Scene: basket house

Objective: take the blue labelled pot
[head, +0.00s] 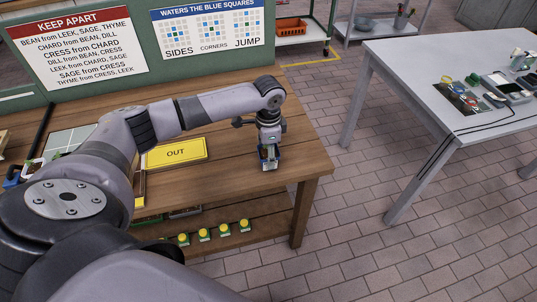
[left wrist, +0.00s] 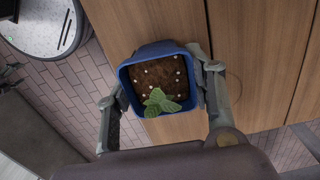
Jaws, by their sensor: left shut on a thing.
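The blue pot (left wrist: 157,52) shows in the left wrist view between the two fingers of my left gripper (left wrist: 163,90). It holds brown soil with small white specks and a green leafy plant (left wrist: 160,102). The fingers press on its two sides. In the head view my left gripper (head: 268,152) points down near the right end of the wooden bench, and the pot is mostly hidden by it. I cannot tell whether the pot touches the bench. No label can be read on it. My right gripper is not in view.
The wooden bench (head: 240,185) carries a yellow OUT sign (head: 176,152) and a gridded tray (head: 68,141) at left. Several yellow-topped items stand on its lower shelf. A grey table (head: 440,75) with devices stands at right across a clear brick floor (head: 330,235). Two signs hang behind.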

